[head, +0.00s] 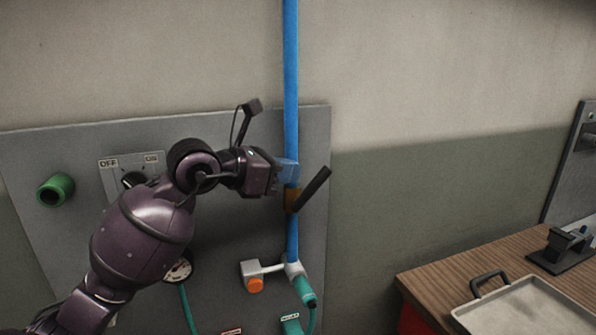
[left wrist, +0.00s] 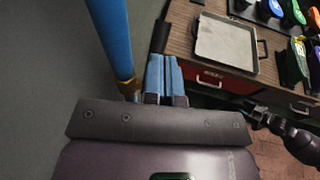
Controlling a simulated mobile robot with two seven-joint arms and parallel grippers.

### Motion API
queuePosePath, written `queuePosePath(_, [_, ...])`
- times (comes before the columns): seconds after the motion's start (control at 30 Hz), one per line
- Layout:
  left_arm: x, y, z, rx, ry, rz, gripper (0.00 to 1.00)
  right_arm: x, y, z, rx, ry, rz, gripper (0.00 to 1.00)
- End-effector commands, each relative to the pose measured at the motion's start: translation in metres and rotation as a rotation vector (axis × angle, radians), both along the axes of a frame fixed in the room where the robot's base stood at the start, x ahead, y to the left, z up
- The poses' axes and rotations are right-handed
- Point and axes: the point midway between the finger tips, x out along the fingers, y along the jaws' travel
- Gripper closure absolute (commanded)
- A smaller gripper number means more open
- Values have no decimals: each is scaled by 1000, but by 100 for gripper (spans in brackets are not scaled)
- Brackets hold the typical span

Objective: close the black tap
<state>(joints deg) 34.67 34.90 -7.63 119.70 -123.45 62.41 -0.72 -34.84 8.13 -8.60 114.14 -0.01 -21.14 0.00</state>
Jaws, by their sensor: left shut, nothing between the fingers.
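The black tap lever (head: 313,188) slants up and to the right from a brass valve body (head: 291,200) on a vertical blue pipe (head: 291,70). In the left wrist view the brass body (left wrist: 130,88) shows at the lower end of the pipe; the lever cannot be made out there. My left gripper (head: 288,172) is at the pipe just above the brass body, left of the lever. Its blue fingers (left wrist: 165,78) are shut with nothing between them, beside the pipe. Contact with the tap cannot be told. A dark purple part of my right arm shows in the left wrist view, its gripper (left wrist: 254,114) unclear.
The grey panel (head: 230,120) carries a green knob (head: 55,190), an OFF/ON switch (head: 132,179), a gauge (head: 178,271) and an orange-ended fitting (head: 255,285). A wooden bench (head: 440,275) with a metal tray (head: 525,310) stands at right. Wall space right of the lever is clear.

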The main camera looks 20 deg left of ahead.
Motion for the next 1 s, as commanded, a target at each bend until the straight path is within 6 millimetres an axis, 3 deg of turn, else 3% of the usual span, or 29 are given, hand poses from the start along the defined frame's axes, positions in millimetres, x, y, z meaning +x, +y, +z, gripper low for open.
queuePosePath(0.2, [-28,27,10,2,-1,0,100,5,1,5,0,-9,3,39])
queuePosePath(0.4, [-43,42,16,1,0,1,100,8,1,7,0,-14,5,39])
queuePosePath(1.0, [-45,43,18,44,-25,-12,100,-1,0,-1,0,3,0,39])
